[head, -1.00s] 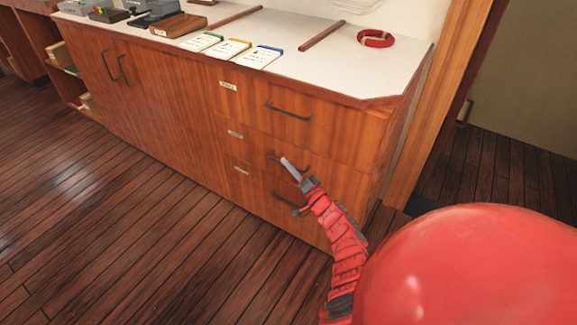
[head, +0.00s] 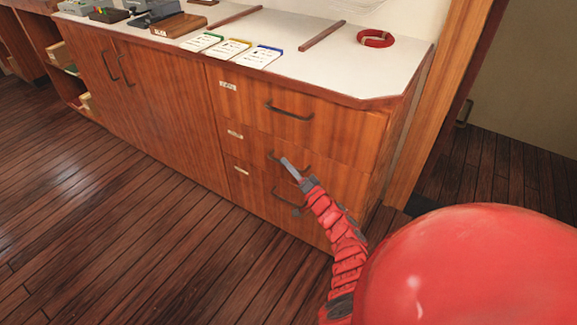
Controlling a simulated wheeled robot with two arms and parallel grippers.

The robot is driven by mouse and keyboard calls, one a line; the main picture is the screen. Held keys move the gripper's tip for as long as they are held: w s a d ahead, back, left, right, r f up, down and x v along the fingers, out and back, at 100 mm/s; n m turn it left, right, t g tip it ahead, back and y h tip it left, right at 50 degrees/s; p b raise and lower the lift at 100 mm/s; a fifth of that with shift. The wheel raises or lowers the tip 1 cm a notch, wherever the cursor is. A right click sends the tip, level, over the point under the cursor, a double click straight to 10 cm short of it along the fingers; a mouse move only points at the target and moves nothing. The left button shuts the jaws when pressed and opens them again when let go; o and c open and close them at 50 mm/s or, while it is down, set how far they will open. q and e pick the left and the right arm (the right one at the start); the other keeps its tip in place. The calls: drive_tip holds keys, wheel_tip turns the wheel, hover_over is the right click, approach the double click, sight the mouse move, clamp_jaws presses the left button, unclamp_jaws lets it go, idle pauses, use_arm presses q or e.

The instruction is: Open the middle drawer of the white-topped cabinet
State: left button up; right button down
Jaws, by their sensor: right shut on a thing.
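The white-topped cabinet (head: 333,67) has a stack of three drawers at its right end, each with a dark bar handle and a small label. The middle drawer (head: 247,144) looks flush with the cabinet front. My right gripper (head: 287,165) is at the middle drawer's handle (head: 305,170) and is shut on it. The gripper and arm hide part of that handle and part of the bottom drawer. The top drawer (head: 330,118) also looks closed. My left gripper is out of view.
Coloured cards (head: 230,49), a red ring (head: 375,38) and wooden strips lie on the white top. Cabinet doors (head: 150,100) stand left of the drawers. A doorway frame (head: 440,100) is at the right. The wooden floor (head: 130,230) in front is clear.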

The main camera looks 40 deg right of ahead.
drive_tip(key=s+a+p, duration=0.5)
drive_tip(key=a, duration=0.8)
drive_tip(key=s+a+p, duration=0.5)
drive_tip(key=s+a, duration=0.1)
drive_tip(key=a, duration=0.8)
drive_tip(key=shift+s, duration=0.15)
drive_tip(key=shift+f, duration=0.1)
drive_tip(key=c, duration=0.9)
unclamp_jaws()
